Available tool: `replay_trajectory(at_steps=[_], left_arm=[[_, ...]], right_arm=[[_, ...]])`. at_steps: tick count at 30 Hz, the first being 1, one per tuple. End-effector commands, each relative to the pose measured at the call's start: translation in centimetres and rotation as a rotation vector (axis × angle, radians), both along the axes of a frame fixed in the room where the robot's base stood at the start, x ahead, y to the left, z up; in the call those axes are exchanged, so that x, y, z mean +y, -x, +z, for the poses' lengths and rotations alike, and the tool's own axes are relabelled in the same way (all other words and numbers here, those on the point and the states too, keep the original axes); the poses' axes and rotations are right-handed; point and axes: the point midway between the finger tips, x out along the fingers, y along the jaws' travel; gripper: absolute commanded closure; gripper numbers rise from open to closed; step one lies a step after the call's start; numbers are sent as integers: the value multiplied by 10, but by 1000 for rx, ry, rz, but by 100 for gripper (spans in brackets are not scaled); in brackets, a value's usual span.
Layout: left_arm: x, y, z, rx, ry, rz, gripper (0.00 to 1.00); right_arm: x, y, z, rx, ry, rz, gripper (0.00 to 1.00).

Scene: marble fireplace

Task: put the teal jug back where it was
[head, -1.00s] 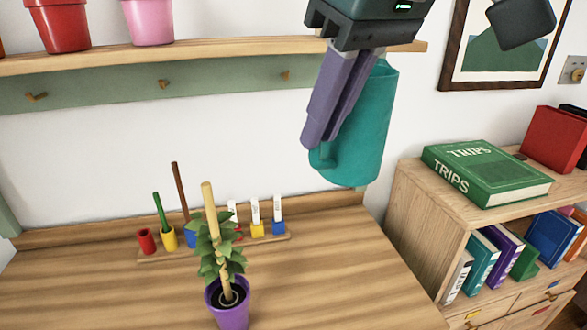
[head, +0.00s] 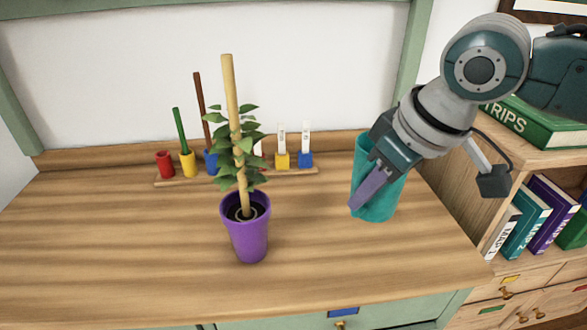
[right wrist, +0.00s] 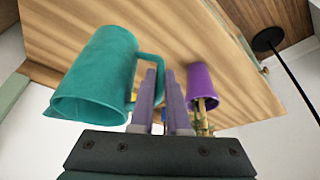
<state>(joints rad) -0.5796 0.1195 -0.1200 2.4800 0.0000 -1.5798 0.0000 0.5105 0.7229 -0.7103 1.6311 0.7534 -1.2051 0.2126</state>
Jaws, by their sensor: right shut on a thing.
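The teal jug (head: 383,201) is upright at the right end of the wooden tabletop (head: 330,260). I cannot tell whether its base touches the wood. My right gripper (head: 364,198) comes in from the upper right, with its purple fingers in front of the jug. In the right wrist view the fingers (right wrist: 163,85) are closed at the handle on the side of the jug (right wrist: 92,78). The gripper hides part of the jug in the head view. My left gripper is not in view.
A purple pot (head: 248,240) with a staked plant stands left of the jug. Behind it, a wooden rack (head: 178,182) holds coloured cups with sticks and labels. A bookshelf (head: 450,190) with books stands close on the right. Tabletop in front of the jug is clear.

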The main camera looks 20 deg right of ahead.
Motion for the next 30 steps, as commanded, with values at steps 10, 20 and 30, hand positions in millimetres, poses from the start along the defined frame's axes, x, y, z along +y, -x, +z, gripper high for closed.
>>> replay_trajectory(at_steps=[10, 20, 30], left_arm=[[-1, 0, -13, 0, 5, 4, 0], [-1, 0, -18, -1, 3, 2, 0], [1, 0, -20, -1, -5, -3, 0]], right_arm=[[0, 0, -45, 0, 1, 1, 100], [0, -1, -68, -4, 0, 1, 100], [0, 0, -72, -1, 0, 0, 77]])
